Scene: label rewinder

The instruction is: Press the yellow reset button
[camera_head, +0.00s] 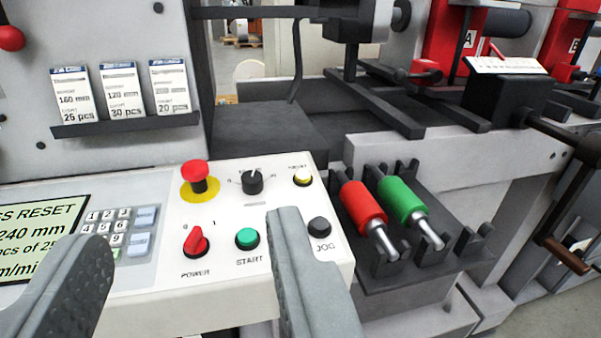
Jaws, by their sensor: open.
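The yellow reset button (303,180) sits at the upper right of the white control panel (225,172). It is a small round button in a dark ring, with a small label above it that is hard to read. My gripper (185,240) is open and empty, with its two grey fingers wide apart at the bottom of the view. The right finger covers part of the panel between the green start button (248,238) and the black jog button (320,226). The yellow button lies above and slightly right of that fingertip, apart from it in the picture.
A red mushroom button (195,174) on a yellow disc, a black rotary knob (252,181) and a red power switch (196,241) share the panel. A keypad (117,232) and display (38,238) are left. Red (361,207) and green (401,199) rollers rest in a rack right.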

